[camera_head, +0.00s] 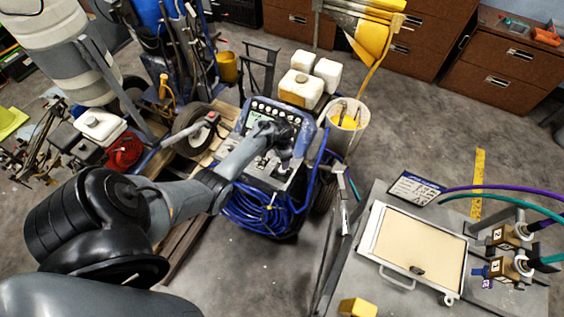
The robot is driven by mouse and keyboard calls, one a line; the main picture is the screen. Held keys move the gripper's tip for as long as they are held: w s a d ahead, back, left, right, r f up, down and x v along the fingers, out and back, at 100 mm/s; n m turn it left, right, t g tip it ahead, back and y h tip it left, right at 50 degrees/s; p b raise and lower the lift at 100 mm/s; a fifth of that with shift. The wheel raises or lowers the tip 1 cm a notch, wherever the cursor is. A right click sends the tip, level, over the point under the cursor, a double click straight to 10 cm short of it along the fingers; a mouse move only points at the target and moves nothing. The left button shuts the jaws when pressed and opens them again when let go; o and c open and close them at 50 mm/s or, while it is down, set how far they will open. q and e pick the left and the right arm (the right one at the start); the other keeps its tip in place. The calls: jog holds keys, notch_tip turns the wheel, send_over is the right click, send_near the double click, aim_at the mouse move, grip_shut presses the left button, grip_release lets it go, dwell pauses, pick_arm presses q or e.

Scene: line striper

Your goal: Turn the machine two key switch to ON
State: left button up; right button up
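The blue machine (312,128) stands in the middle, with a dark control panel (262,105) of round gauges or knobs and a lighter lower panel on top. My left arm comes in from the lower left and reaches over this panel. My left gripper (284,150) is at the panel, over its middle right part. Its fingers are too small and dark to show whether they are apart, or whether they touch anything. I cannot make out the key switch; it may be hidden behind the gripper or too small to see. My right gripper is not in view.
A grey table (385,297) at the lower right bears a framed tan panel (418,243) and numbered valve blocks with hoses. A white bucket (345,125) and white containers (301,88) stand behind the machine. A coiled blue hose (255,212) hangs on its front. Open floor lies between machine and table.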

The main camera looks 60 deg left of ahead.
pick_arm(q)
jog(key=shift+r, duration=1.3)
